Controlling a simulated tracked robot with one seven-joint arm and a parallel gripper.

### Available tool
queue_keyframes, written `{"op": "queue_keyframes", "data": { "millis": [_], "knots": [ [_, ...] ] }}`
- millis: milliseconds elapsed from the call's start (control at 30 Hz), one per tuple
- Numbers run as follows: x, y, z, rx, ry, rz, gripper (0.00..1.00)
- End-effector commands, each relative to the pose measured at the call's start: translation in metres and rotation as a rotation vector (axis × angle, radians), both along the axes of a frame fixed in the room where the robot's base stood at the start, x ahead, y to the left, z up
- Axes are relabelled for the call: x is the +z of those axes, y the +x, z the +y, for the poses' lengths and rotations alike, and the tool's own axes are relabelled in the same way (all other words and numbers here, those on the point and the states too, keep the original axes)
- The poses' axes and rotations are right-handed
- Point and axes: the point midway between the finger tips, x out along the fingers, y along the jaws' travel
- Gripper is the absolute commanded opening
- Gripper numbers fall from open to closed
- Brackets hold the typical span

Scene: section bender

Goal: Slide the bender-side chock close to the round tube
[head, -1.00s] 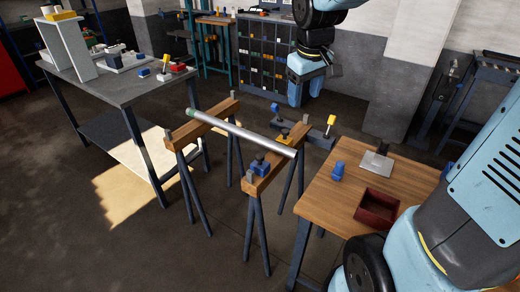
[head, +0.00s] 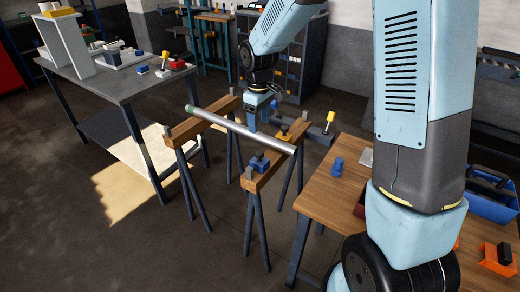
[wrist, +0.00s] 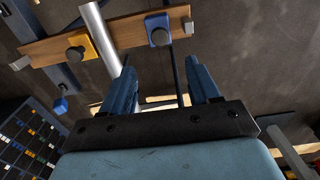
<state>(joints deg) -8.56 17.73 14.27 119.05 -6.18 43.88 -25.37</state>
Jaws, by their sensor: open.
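The round tube (head: 240,130) is a silver pipe lying across two wooden trestle beams. On the right beam (head: 252,184) sits a blue chock with a dark knob (head: 258,163), on the near side of the tube; in the wrist view this blue chock (wrist: 158,30) stands apart from the tube (wrist: 101,40) with bare wood between. A yellow chock (head: 283,133) is on the tube's other side, right beside it in the wrist view (wrist: 80,48). My gripper (head: 258,121) is open and empty, beyond the tube in the head view. In the wrist view its blue fingers (wrist: 160,78) are spread below the beam.
Upright stops (head: 249,173) stand at the beam ends. A dark device with a yellow handle (head: 329,118) is behind the right trestle. A wooden table (head: 318,200) with a blue piece (head: 337,167) is at right, a grey workbench (head: 115,88) at left.

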Motion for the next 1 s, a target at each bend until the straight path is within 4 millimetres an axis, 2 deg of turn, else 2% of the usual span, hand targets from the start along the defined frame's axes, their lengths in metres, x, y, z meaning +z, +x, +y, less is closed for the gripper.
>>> {"op": "queue_keyframes", "data": {
  "millis": [400, 600, 800, 1000],
  "knots": [
    [-0.074, -0.001, 0.000, 0.000, -0.002, 0.004, 0.61],
    [-0.103, -0.001, 0.000, 0.001, -0.001, 0.002, 0.61],
    [-0.118, -0.001, 0.000, 0.000, -0.001, 0.001, 0.61],
    [-0.121, -0.001, 0.000, 0.000, -0.001, 0.001, 0.61]
  ]
}}
